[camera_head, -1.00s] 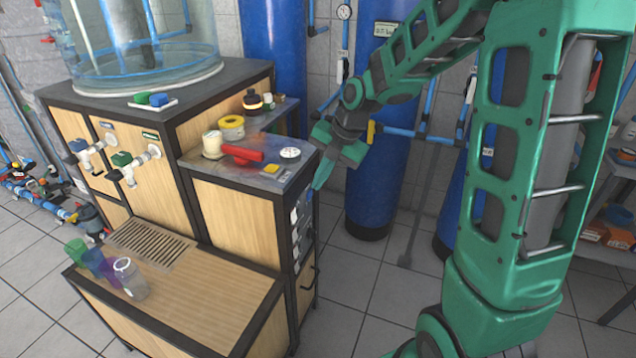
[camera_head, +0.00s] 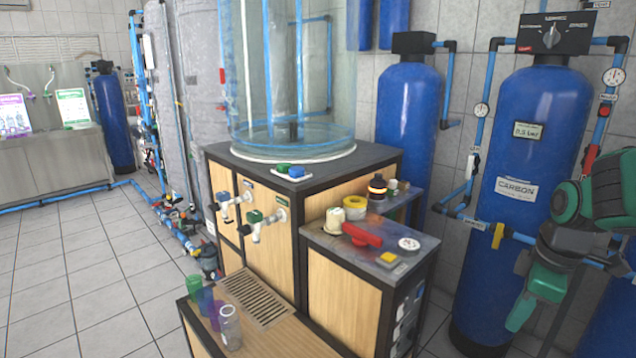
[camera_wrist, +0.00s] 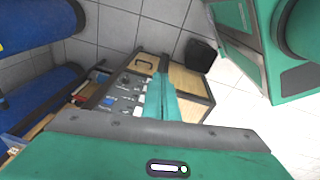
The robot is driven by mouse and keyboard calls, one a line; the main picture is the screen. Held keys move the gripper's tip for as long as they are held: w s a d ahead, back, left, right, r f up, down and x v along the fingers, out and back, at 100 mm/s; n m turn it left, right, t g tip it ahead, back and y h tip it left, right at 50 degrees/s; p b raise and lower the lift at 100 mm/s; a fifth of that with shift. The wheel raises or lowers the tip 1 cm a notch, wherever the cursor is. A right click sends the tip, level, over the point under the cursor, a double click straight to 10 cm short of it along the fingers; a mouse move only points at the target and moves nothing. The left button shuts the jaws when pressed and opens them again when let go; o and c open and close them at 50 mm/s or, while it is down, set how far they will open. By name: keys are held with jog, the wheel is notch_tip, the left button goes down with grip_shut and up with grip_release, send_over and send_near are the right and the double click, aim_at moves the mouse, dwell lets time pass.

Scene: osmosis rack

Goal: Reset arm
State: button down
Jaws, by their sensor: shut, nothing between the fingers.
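My gripper (camera_head: 522,311) is at the right edge of the head view, pointing down, in front of the blue carbon tank (camera_head: 520,140). It is to the right of the small cabinet (camera_head: 340,300) and apart from it. In the wrist view its green fingers (camera_wrist: 161,98) lie together with nothing between them. The wrist view also shows the cabinet's side panel with knobs and switches (camera_wrist: 125,92) beyond the fingers. Part of my arm is cut off by the right edge of the head view.
A red valve handle (camera_head: 362,235), a yellow tape roll (camera_head: 355,201) and small parts lie on the cabinet top. Several cups (camera_head: 231,328) stand on the low ledge at front. A clear cylindrical tank (camera_head: 290,75) stands on the wooden cabinet. Tiled floor at left (camera_head: 70,280) is open.

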jog(key=s+d+m+g, duration=0.2)
jog(key=s+d+m, duration=0.1)
jog(key=s+m, duration=1.3)
jog(key=shift+s+r+m, duration=0.4)
jog(key=shift+w+f, duration=0.25)
jog(key=shift+w, duration=0.4)
